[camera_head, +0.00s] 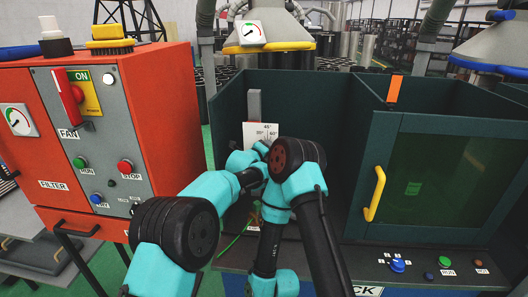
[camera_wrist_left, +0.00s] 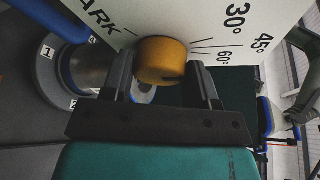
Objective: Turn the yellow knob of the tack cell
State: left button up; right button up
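The yellow knob (camera_wrist_left: 162,60) shows in the left wrist view, set on a white dial plate (camera_wrist_left: 215,25) marked PARK, 30°, 45° and 60°. My left gripper (camera_wrist_left: 163,76) has one finger on each side of the knob, and both fingertips appear to touch it. In the head view the dial plate (camera_head: 261,131) shows at the front left of the dark green cell (camera_head: 300,95). My arm links hide the knob and the left gripper there. My right gripper is not seen in either view.
A yellow door handle (camera_head: 375,194) and a control strip with a blue knob (camera_head: 397,265) are at the cell's front right. An orange filter cabinet (camera_head: 180,110) stands to the left. A green cable (camera_head: 232,243) runs below my arms.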

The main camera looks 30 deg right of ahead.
pick_arm(q)
jog(key=o, duration=0.4)
jog(key=shift+a, duration=0.1)
jog(key=v, duration=1.7)
